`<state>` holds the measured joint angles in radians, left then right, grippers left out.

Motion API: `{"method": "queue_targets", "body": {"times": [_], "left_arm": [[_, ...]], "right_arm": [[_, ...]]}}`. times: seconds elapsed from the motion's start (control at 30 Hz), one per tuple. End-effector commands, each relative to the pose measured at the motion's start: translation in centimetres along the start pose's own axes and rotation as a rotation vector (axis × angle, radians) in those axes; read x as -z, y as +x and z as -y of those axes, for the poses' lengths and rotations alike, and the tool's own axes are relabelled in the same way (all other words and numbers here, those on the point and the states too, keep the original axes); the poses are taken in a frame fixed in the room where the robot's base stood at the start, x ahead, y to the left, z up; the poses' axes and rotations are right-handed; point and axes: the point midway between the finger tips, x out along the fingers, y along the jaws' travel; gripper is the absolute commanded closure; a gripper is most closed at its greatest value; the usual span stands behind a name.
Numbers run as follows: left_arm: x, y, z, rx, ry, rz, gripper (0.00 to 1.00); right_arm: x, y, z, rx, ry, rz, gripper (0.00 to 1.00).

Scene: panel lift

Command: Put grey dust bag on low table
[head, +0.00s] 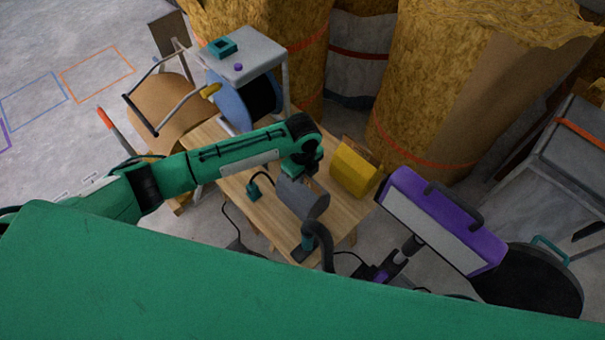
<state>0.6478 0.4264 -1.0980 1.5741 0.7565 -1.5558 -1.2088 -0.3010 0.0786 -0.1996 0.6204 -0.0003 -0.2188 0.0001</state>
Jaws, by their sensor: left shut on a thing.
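My left arm reaches in from the left over the low table (232,184), a light wooden top. My left gripper (302,178) points down and is shut on the grey dust bag (303,199), a dark grey rounded bag. The bag is over the table's right half; I cannot tell whether its underside touches the top. The fingertips are partly hidden by the wrist and the bag. My right gripper is not in view.
On the table are a yellow box (354,172), a small teal piece (253,191) with a black cord, and a teal tool (307,240) with a black hose. A blue-and-black reel (240,108) stands behind. A purple-framed lamp (440,220) is right. Yellow insulation rolls (440,75) block the back.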

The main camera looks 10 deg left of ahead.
Motion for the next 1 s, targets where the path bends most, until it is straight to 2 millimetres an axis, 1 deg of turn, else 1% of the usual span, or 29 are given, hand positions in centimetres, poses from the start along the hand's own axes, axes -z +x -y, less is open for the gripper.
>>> {"method": "queue_targets", "body": {"times": [0.37,0.4,0.47,0.5,0.8,0.87,0.97,1.0], "left_arm": [[0.0,0.2,0.1,0.004,0.000,0.000,1.00],[0.0,0.4,0.0,0.001,0.000,0.000,0.89],[0.0,0.4,0.0,0.001,0.000,0.000,0.77],[0.0,0.4,0.0,0.001,0.000,0.000,0.73],[0.0,0.2,0.0,0.002,0.000,0.000,0.73],[-0.1,-0.2,0.1,0.003,0.000,0.001,0.73],[-0.1,-1.6,0.1,0.004,0.002,0.000,0.73],[-0.1,-2.3,0.1,0.004,0.001,0.001,0.73]], "right_arm": [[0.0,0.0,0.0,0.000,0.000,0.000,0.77],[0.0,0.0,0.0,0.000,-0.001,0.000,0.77],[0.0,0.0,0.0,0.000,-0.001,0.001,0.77],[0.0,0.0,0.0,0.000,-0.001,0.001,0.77],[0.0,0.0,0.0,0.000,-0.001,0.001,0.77],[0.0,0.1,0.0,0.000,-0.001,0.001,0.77],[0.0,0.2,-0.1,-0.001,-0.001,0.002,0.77],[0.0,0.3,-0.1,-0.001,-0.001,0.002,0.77]]}}
